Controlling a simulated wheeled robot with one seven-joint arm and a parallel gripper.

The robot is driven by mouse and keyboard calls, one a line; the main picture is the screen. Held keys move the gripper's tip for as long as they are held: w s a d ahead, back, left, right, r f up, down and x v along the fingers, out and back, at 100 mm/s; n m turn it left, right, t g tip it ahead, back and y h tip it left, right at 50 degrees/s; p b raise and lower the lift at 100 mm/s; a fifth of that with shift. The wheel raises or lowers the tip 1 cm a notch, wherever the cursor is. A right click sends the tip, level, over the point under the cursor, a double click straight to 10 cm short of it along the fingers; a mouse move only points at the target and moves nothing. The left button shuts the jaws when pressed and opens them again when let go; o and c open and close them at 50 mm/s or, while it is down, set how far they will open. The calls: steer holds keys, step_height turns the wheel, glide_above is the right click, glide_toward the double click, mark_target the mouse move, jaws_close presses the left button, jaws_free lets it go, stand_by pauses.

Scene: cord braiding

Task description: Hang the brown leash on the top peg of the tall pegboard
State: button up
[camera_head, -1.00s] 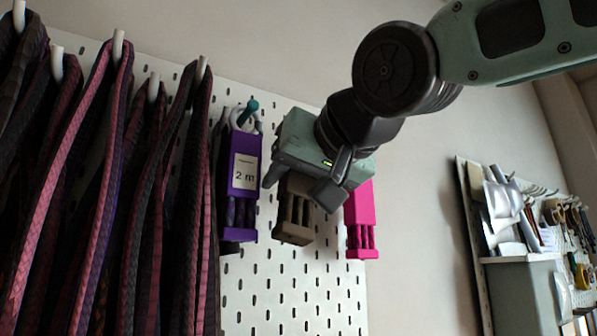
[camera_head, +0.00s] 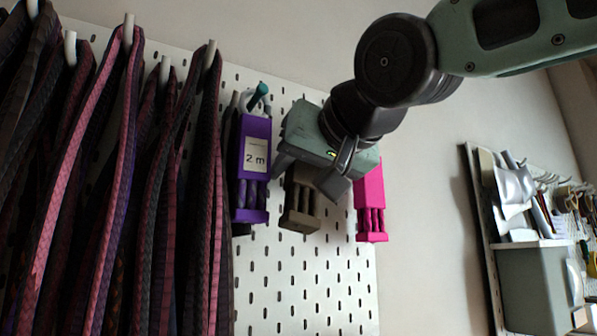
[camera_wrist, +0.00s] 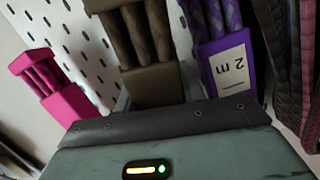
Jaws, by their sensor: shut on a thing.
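The brown leash (camera_head: 300,205), a boxy bundle with thick strands at its lower end, hangs below my gripper (camera_head: 318,178) in the head view. My gripper is shut on its upper part, in front of the tall white pegboard (camera_head: 300,280). In the wrist view the brown leash (camera_wrist: 150,82) shows just beyond the gripper's dark edge. Its top end, the fingertips and the top peg are hidden behind my gripper, so I cannot tell whether the leash touches a peg.
A purple bundle labelled "2 m" (camera_head: 254,170) hangs on a teal-tipped peg close left of my gripper. A pink bundle (camera_head: 371,208) is close right. Long braided cords (camera_head: 120,170) crowd the left pegs. A grey cabinet (camera_head: 540,288) stands far right. The lower pegboard is clear.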

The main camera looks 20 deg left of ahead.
steer(key=o, duration=1.2)
steer(key=shift+o, duration=0.2)
steer(key=b+v, duration=0.5)
steer(key=v, duration=1.2)
steer(key=shift+s+d+b, duration=0.15)
steer(key=shift+s+b, duration=0.1)
steer(key=shift+b, duration=0.05)
steer(key=w+d+f+g+h, duration=0.1)
steer(key=w+f+g+h, duration=0.15)
steer(key=f, duration=1.35)
steer(key=w+f+g+h, duration=0.2)
steer(key=w+f+h, duration=0.15)
steer(key=f, duration=1.35)
steer(key=s+d+f+g+h, duration=0.1)
steer(key=s+d+f, duration=0.2)
steer(key=d+f, duration=0.2)
steer(key=s+d+f+g+h, duration=0.2)
steer(key=s+d+f, duration=0.2)
steer(key=f, duration=0.8)
steer(key=s+d+f+g+h, duration=0.2)
steer(key=s+d+f, duration=0.2)
steer(key=d+f, duration=0.3)
steer(key=shift+s+f, duration=0.2)
steer(key=shift+f, duration=0.45)
